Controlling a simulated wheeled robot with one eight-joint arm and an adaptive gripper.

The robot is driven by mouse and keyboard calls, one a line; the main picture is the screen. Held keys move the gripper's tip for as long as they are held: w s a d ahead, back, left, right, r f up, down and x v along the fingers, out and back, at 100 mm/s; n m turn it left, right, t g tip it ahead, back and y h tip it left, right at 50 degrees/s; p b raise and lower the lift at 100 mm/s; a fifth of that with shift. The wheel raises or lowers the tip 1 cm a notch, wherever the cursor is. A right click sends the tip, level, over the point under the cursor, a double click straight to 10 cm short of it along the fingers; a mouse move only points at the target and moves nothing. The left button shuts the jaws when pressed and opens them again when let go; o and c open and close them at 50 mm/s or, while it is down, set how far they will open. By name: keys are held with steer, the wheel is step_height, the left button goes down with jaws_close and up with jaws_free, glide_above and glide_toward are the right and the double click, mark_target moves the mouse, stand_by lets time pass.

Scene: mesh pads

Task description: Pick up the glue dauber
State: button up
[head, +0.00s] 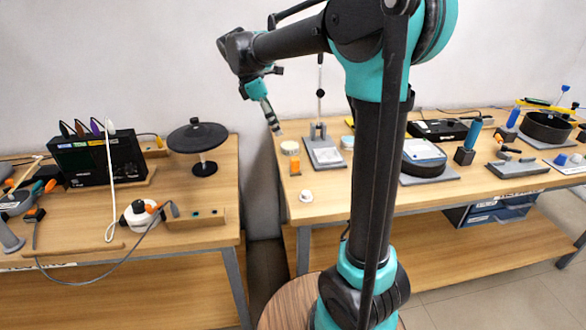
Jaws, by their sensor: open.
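I cannot tell for sure which item is the glue dauber; several small tools stand on two wooden benches. A small white knob-like piece (306,196) sits near the front left of the right bench. My gripper (277,131) hangs at the end of my raised arm, pointing down near the left end of the right bench. It is open, small in view, and I see nothing held in it. Its height above the bench is hard to judge.
The left bench (75,250) holds a black box (95,158), a black disc on a stand (197,136) and a cable. The right bench (335,184) has a metal-based stand (325,153), a round black pan (546,127) and blue-handled tools. A gap separates the benches.

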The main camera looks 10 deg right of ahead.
mark_target(294, 159)
steer(key=x, duration=1.6)
steer(key=shift+w+d, duration=0.1)
jaws_close()
